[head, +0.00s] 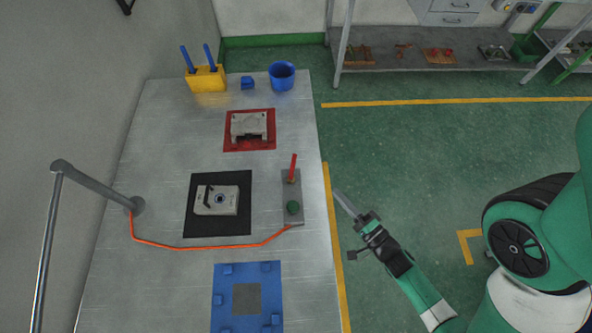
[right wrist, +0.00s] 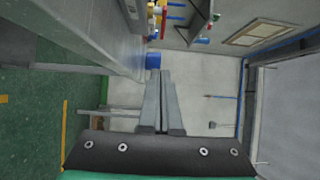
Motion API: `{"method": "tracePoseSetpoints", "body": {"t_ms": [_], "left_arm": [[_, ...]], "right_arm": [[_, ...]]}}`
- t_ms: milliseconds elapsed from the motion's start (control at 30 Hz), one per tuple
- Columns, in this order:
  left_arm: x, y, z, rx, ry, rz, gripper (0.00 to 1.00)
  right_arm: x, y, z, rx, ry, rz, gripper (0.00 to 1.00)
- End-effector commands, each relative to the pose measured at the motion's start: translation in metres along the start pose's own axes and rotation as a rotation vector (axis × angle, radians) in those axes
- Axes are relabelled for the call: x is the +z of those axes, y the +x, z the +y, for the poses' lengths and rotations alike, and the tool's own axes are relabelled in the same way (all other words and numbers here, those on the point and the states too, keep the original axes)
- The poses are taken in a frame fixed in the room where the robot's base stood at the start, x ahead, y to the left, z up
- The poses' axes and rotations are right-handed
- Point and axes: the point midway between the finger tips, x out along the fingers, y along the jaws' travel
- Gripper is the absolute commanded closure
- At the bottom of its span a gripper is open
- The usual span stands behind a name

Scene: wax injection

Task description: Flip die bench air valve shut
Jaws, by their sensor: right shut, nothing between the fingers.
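The air valve is a grey plate (head: 290,217) near the right edge of the metal bench. The lever points away toward the back of the bench. An orange hose (head: 210,248) runs from the plate's near end to a grey post base on the left. My right gripper (head: 340,196) is shut and empty, off the bench's right edge and apart from the valve. Its closed fingers also show in the right wrist view (right wrist: 159,100). My left gripper is not in view.
On the bench (head: 163,160) are a die part (head: 216,203) on a black mat, another die part (head: 249,127) on a red mat, a blue fixture mat (head: 222,309), a yellow holder (head: 206,80) and a blue cup (head: 282,76). The floor to the right is clear.

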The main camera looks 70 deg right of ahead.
Motion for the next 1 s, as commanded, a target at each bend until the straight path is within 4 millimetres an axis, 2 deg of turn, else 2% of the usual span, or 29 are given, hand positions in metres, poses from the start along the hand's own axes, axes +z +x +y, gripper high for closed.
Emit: {"method": "tracePoseSetpoints", "body": {"t_ms": [267, 567, 900, 1000], "left_arm": [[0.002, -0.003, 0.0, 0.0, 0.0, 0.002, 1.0], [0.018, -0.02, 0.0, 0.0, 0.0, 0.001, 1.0], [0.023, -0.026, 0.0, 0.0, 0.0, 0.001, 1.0], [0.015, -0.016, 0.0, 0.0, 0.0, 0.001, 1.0]], "right_arm": [[-0.005, 0.005, 0.0, -0.011, -0.007, 0.015, 1.0], [-0.002, 0.028, 0.003, -0.01, -0.003, 0.004, 1.0], [-0.005, 0.104, -0.002, -0.012, -0.003, 0.01, 1.0], [0.002, 0.109, -0.007, -0.01, 0.0, 0.001, 1.0]]}}
